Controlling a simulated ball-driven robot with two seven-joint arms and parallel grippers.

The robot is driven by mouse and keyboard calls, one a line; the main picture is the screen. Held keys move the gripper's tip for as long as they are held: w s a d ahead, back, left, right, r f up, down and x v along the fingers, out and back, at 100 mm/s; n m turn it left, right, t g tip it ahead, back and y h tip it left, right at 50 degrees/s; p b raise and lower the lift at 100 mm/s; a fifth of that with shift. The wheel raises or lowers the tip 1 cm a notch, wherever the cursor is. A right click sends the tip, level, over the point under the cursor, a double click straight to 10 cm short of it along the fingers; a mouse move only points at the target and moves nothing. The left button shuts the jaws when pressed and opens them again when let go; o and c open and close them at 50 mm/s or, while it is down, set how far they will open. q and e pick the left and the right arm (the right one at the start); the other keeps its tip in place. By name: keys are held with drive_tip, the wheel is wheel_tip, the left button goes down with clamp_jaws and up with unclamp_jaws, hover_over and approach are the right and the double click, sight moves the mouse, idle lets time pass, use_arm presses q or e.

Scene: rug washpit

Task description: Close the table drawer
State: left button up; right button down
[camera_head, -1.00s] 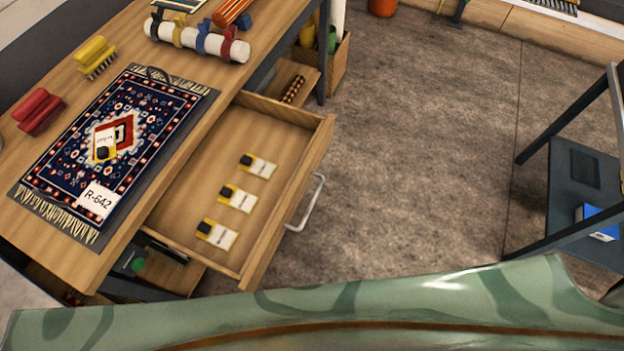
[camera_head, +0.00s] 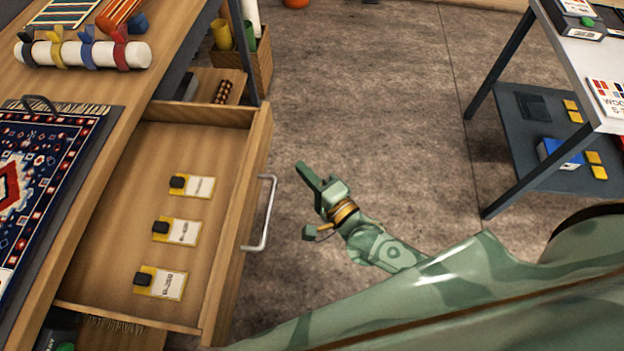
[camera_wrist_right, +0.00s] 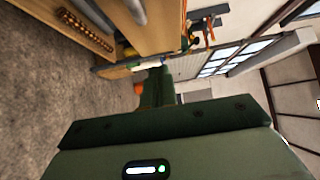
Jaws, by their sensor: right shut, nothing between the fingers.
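The table drawer (camera_head: 215,250) is pulled out from the wooden table (camera_head: 88,195) on the left of the head view. Three yellow-and-white tags with black ends lie flat in it. Its silver bar handle (camera_head: 266,213) is on the front panel, facing right. My right gripper (camera_head: 302,170) is shut and empty, over the floor just right of the handle and apart from it. In the right wrist view the dark green fingers (camera_wrist_right: 155,88) show in the middle, with wooden furniture beyond. My left gripper is not in view.
A patterned rug (camera_head: 30,190) and a white roll with coloured straps (camera_head: 85,54) lie on the table. A wooden bin (camera_head: 245,60) stands behind the drawer. A white-topped table with a dark lower shelf (camera_head: 510,135) stands at right. The floor between is clear.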

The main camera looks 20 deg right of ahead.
sight(265, 145)
drive_tip(key=w+a, duration=0.1)
drive_tip(key=w, duration=0.1)
drive_tip(key=w+a+b, duration=0.1)
drive_tip(key=w, duration=0.1)
drive_tip(key=w+a, duration=0.1)
drive_tip(key=w, duration=0.1)
drive_tip(key=shift+a+f, duration=0.1)
drive_tip(key=shift+a, duration=0.25)
drive_tip(key=shift+w+a+b, duration=0.3)
drive_tip(key=shift+a+b, duration=0.05)
drive_tip(key=shift+a, duration=0.1)
